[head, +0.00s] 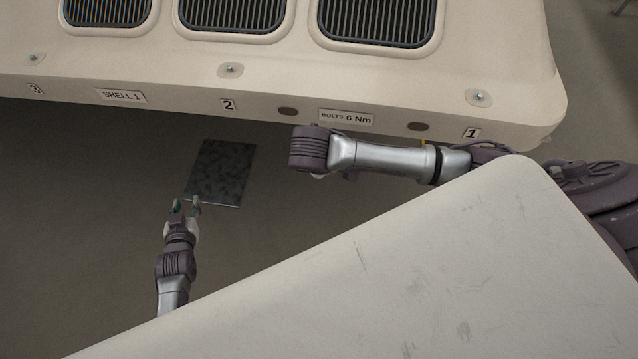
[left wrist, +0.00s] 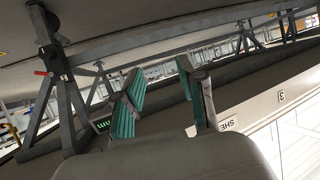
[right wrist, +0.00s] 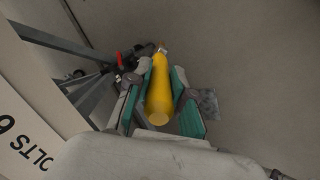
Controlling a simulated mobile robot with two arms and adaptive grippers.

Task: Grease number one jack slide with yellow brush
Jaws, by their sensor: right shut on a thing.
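In the right wrist view, my right gripper (right wrist: 160,100) is shut on the yellow brush handle (right wrist: 159,92), which points away from me. The brush's far end is near a dark jack part with a red piece (right wrist: 119,58); I cannot tell whether they touch. Grey jack struts (right wrist: 60,42) run in from the left. In the head view the right gripper is hidden, and a bit of yellow (head: 424,142) shows below the shell edge by label 1 (head: 471,133). My left gripper (head: 187,203) is open and empty; its spread fingers show in the left wrist view (left wrist: 160,92).
The pale shell (head: 180,75) with grilles, bolts and labels 1, 2 and 3 spans the top of the head view. A dark plate (head: 220,172) lies on the floor. Another jack stand (left wrist: 62,75) with a red lever is in the left wrist view.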

